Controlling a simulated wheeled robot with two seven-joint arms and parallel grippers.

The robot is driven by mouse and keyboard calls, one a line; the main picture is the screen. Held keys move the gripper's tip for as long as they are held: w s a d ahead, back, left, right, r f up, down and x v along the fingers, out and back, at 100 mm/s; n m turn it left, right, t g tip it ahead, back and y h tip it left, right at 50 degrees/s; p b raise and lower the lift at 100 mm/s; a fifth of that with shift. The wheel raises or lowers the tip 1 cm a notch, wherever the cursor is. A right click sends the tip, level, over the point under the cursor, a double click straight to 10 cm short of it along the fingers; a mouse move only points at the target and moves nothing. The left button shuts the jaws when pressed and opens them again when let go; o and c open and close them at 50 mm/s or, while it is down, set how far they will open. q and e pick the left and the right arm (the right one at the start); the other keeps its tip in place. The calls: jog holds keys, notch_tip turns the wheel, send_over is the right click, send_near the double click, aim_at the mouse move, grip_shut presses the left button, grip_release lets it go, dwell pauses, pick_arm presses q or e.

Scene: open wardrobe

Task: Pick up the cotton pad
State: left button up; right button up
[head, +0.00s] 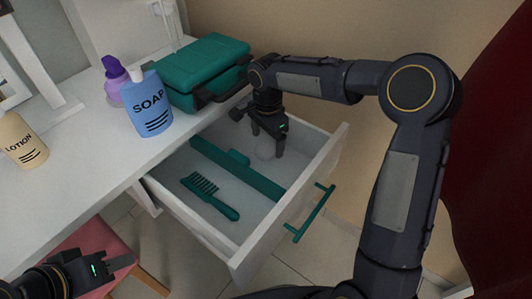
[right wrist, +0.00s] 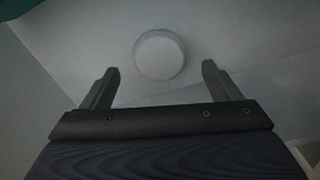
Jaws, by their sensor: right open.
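The cotton pad (right wrist: 160,55) is a pale round disc lying in the open drawer, in the back right compartment. In the head view the cotton pad (head: 265,152) shows only faintly, partly behind my right gripper. My right gripper (head: 265,143) is above the drawer, pointing down and open. In the right wrist view my right gripper (right wrist: 160,82) has its two fingers apart, with the pad seen between and beyond their tips. I cannot tell the exact height over the pad. My left gripper (head: 122,266) is at the lower left, far from the drawer, with nothing visible in it.
The drawer (head: 262,240) has a green divider (head: 245,170) and a green handle (head: 308,213). A green comb (head: 208,195) lies in the front compartment. A blue soap bottle (head: 150,103), purple bottle (head: 114,80), lotion bottle (head: 22,142) and green case (head: 200,65) stand on the white top.

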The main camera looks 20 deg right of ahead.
notch_tip(320, 180, down, 3)
jog(key=shift+r, duration=0.2)
jog(key=c, duration=1)
jog(key=shift+r, duration=0.25)
